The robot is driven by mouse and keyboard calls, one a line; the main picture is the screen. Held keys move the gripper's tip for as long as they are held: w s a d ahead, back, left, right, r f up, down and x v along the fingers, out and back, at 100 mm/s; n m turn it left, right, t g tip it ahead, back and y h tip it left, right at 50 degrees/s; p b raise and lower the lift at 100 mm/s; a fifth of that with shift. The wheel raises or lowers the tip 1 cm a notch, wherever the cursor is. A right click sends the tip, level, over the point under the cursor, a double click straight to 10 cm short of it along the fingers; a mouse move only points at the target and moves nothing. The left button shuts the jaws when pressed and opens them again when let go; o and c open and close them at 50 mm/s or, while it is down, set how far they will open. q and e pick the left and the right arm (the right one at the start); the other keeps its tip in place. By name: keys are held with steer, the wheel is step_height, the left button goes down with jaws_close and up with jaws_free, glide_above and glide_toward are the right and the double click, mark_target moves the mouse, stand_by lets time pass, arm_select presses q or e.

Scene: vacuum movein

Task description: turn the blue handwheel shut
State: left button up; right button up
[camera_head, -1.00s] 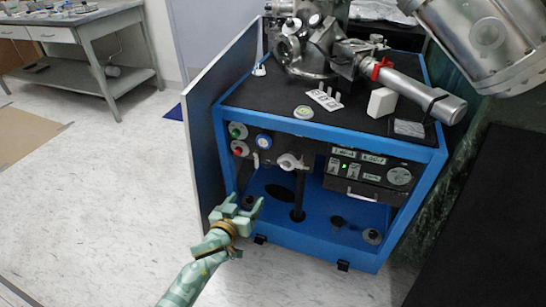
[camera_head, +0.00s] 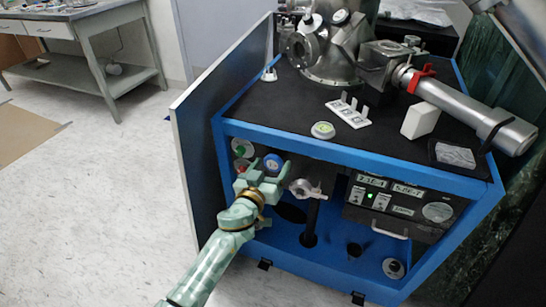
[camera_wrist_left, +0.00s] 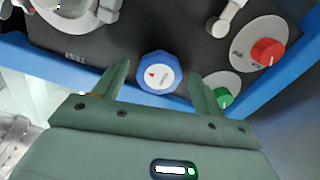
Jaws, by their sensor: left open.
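The blue handwheel (camera_head: 273,163) is a small round knob with a white centre and a red mark, on the black panel inside the blue cabinet. In the left wrist view the handwheel (camera_wrist_left: 159,73) shows whole, between and just beyond the two fingertips. My left gripper (camera_head: 264,172) is open in front of the handwheel, with one finger to each side. In the left wrist view the left gripper (camera_wrist_left: 160,80) shows its fingers apart, with gaps to the wheel's sides; I cannot tell the remaining depth exactly. My right gripper is not in view.
A red knob (camera_wrist_left: 268,52) and a green knob (camera_wrist_left: 222,97) sit beside the handwheel. A white clamp fitting (camera_head: 304,188) is to its right. The blue cabinet (camera_head: 350,158) has an open door (camera_head: 200,130) at left. Metal vacuum equipment (camera_head: 325,50) stands on top.

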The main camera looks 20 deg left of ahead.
arm_select(q)
steer(key=shift+w, duration=0.25)
steer(key=c, duration=1)
steer(key=shift+o, duration=0.2)
